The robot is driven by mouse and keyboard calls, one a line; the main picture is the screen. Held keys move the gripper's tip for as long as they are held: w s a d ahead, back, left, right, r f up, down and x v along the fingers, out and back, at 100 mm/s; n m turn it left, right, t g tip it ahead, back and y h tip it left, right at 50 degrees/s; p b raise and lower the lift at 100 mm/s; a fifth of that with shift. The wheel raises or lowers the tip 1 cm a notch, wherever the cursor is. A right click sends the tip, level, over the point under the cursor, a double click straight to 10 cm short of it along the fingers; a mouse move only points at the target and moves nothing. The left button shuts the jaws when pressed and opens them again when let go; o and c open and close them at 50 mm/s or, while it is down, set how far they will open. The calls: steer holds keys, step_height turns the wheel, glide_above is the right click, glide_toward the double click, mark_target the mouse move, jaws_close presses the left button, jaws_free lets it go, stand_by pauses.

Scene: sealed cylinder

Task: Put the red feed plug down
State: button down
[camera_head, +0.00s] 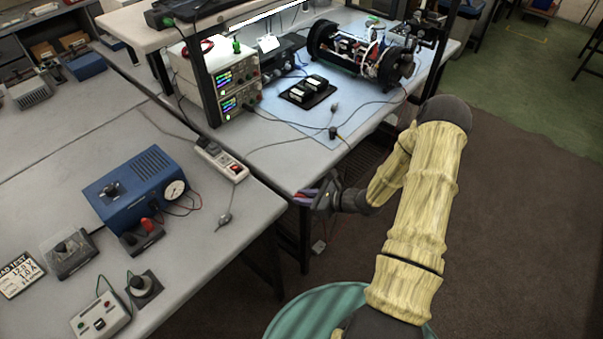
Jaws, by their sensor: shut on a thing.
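My gripper (308,199) is at the front corner of the right-hand bench, near its edge. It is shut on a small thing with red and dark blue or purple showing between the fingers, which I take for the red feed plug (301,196). The fingers hide most of it, and I cannot tell whether it touches the bench. A separate red-topped piece (147,224) stands on a small black block in front of the blue gauge box (141,188) on the left bench.
The left bench (215,262) has bare room at its right front. A power strip (221,160) and cables lie near the benches' meeting edge. Power supplies (237,92), a black tray (307,92) and a cylinder assembly (360,50) stand on the right bench. A gap separates the benches' front parts.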

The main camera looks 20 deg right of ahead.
steer(key=s+a+f+b, duration=0.1)
steer(key=s+f+b, duration=0.3)
steer(key=f, duration=0.3)
steer(key=shift+f+n+g+y+b, duration=0.2)
steer(key=shift+n+g+y+b, duration=0.2)
steer(key=shift+b, duration=0.5)
